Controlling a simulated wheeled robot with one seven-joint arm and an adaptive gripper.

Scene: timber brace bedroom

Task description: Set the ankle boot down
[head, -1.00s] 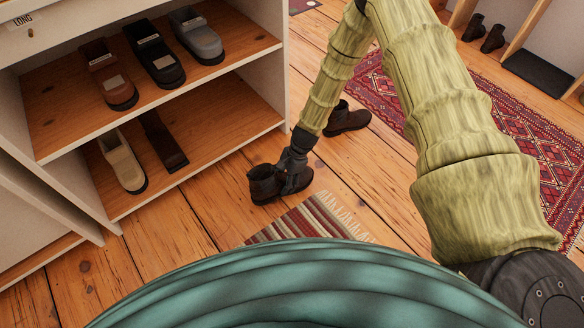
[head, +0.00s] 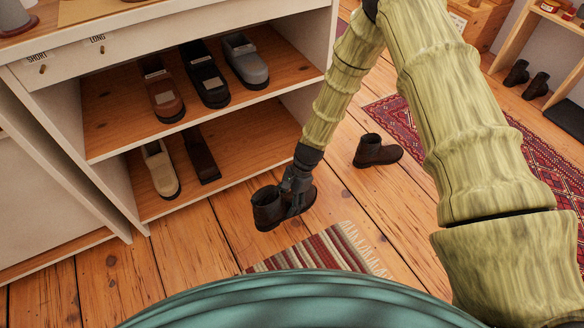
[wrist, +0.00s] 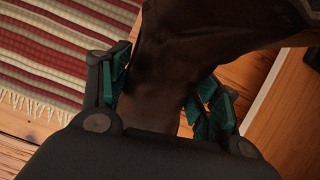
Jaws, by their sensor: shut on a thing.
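A dark brown ankle boot (head: 267,208) is held in my gripper (head: 295,192) in the head view, beside the open shelf unit. It is upright or nearly so, low over the plank floor; I cannot tell whether its sole touches the boards. In the wrist view the boot's dark leather (wrist: 185,50) fills the space between the teal-padded fingers of my gripper (wrist: 165,95), which are shut on it. A second similar brown boot (head: 377,152) stands on the floor to the right, apart from my gripper.
A white shelf unit (head: 322,45) with several shoes stands at the left. A striped fringed rug (head: 320,250) lies just in front of the held boot. A red patterned rug (head: 410,110) lies at the right. Bare planks (head: 200,250) show between the unit and the striped rug.

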